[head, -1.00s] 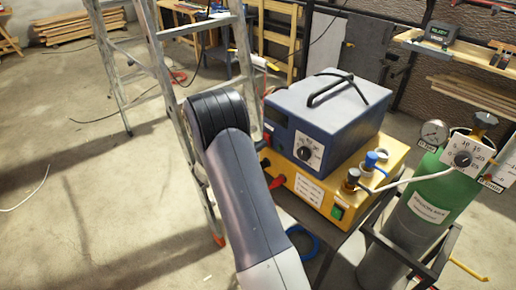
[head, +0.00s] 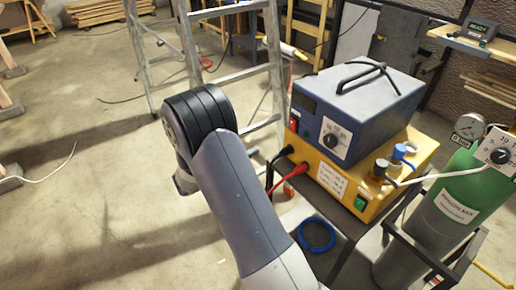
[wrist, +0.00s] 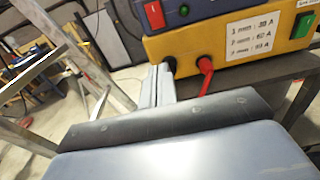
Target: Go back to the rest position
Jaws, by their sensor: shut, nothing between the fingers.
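My arm rises through the middle of the head view, with its dark rounded joint at upper left. My gripper (wrist: 160,68) shows in the wrist view as two pale, narrow fingers close together, shut and empty. Beyond the fingertips is the front of a yellow box (wrist: 225,38) with a black plug and a red plug in it. I cannot tell whether the fingers touch anything. In the head view the fingers are hidden behind my own arm.
A blue unit (head: 360,105) sits on the yellow box, on a dark stand to the right. A green gas cylinder (head: 455,215) stands at far right. A metal stepladder (head: 190,55) stands behind my arm. A blue ring (head: 317,235) lies below the box. Floor at left is open.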

